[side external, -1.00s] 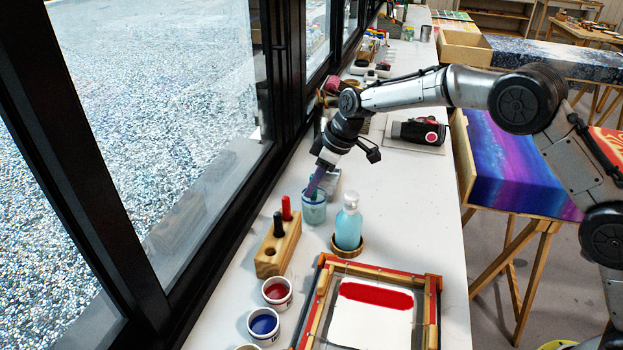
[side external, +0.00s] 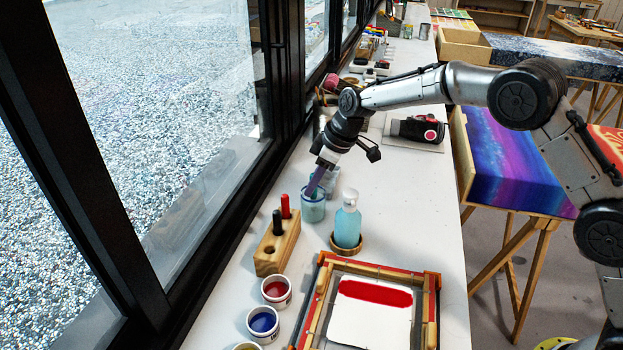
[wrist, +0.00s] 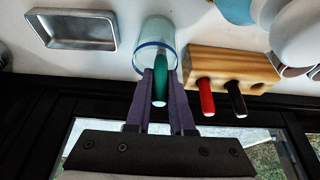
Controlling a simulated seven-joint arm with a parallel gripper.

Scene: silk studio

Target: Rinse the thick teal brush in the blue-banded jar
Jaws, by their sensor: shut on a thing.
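The thick teal brush (wrist: 159,84) is between the two purple fingers of my gripper (wrist: 160,76), which is shut on its handle. The blue-banded jar (wrist: 158,36) is clear glass with a blue line near its rim, and the brush points into its mouth. In the side external view the jar (side external: 313,208) stands upright on the bench and holds bluish liquid. My gripper (side external: 316,182) is tilted down at its mouth there. The brush's lower end is hidden, so I cannot tell how deep it reaches.
A wooden block (side external: 277,248) with a red and a black handle stands beside the jar. A teal bottle (side external: 347,226) stands close on the right. A metal tray (wrist: 75,30) lies on the jar's other side. Paint cups (side external: 263,322) and a framed screen (side external: 370,320) are nearer the camera.

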